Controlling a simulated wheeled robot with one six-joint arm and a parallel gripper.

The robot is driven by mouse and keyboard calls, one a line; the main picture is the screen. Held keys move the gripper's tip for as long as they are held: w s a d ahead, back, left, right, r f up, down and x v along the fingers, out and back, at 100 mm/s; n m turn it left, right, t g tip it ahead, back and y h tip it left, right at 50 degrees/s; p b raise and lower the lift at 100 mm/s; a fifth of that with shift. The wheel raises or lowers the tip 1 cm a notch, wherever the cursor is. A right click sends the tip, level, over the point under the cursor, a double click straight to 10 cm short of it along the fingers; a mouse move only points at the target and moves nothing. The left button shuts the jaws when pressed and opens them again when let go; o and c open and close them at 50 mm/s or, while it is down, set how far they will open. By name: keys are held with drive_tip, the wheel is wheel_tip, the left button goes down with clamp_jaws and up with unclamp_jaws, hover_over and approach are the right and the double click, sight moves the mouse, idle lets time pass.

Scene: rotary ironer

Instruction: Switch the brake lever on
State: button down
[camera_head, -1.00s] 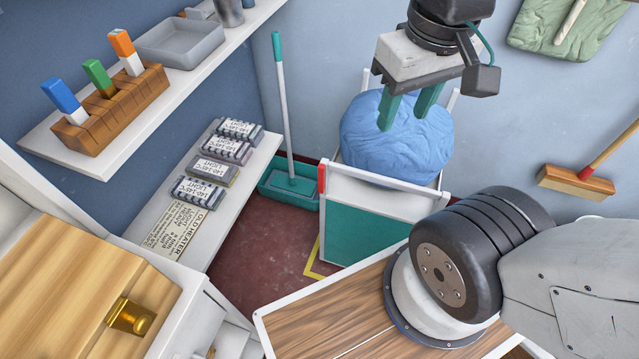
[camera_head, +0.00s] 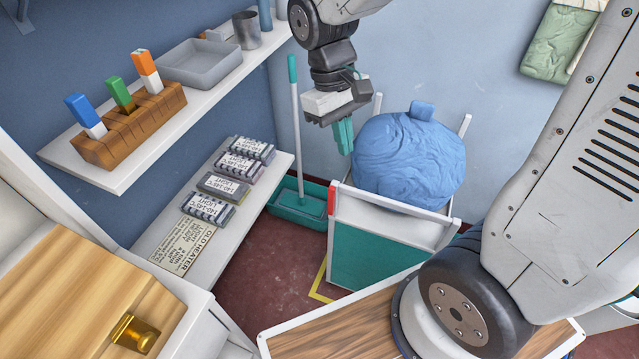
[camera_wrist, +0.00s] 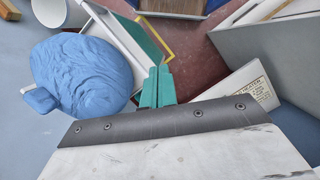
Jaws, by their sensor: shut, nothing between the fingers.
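I cannot pick out a brake lever for certain. A red piece (camera_head: 332,200) sits at the upper left corner of a white-framed cart with a teal panel (camera_head: 370,256); I cannot tell whether it is the lever. My gripper (camera_head: 345,150) hangs in the air to the left of the blue bundle on the cart, above the cart's level in the picture. Its teal fingers are together and empty. The wrist view shows the closed fingers (camera_wrist: 158,72) in front of the cart's edge, with the blue bundle (camera_wrist: 82,75) to their left.
A shelf (camera_head: 75,160) at left bears a wooden block (camera_head: 130,128) with coloured handles and a grey tray (camera_head: 200,65). A lower shelf (camera_head: 165,215) holds several labelled packs. A wooden surface with a brass knob (camera_head: 135,333) is at lower left.

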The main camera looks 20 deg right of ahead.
drive_tip(key=w+a+f+n, duration=0.2)
drive_tip(key=w+f, duration=0.4)
drive_tip(key=w, duration=0.1)
drive_tip(key=w+a+f+n+t, duration=0.1)
drive_tip(key=w+a+f+n, duration=0.2)
drive_tip(key=w+f, duration=0.4)
drive_tip(key=shift+n+h, duration=0.3)
drive_tip(key=shift+h, duration=0.1)
drive_tip(key=shift+f, duration=0.15)
hover_over(331, 201)
drive_tip(key=w+a, duration=0.2)
drive_tip(key=w, duration=0.1)
wheel_tip(331, 201, down, 9)
drive_tip(key=shift+s+f, duration=0.2)
drive_tip(key=shift+s, duration=0.05)
